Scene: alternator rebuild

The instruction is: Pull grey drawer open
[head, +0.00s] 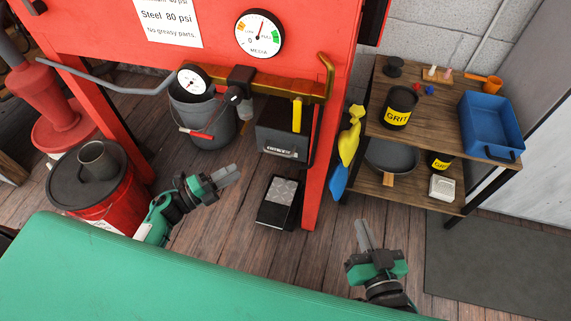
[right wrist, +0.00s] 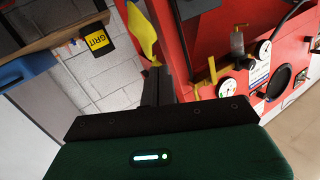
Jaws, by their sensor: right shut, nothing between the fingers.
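The grey drawer (head: 280,150) is the front of a dark grey box under the red cabinet, with a pale label and a bar handle low on its face. It looks shut. My left gripper (head: 236,170) is to the left of and nearer than the drawer, pointing right, apart from the handle; its finger gap is not clear. My right gripper (head: 362,224) is shut and empty, over the floor to the right of the red cabinet leg. Its closed fingers also show in the right wrist view (right wrist: 158,72). The drawer is not clearly visible in the right wrist view.
A black foot pedal (head: 279,202) lies on the floor below the drawer. A grey bucket (head: 203,118) stands left of it. A red cabinet leg (head: 322,160) and yellow-blue cloths (head: 349,140) are at its right. A wooden shelf (head: 440,128) stands further right.

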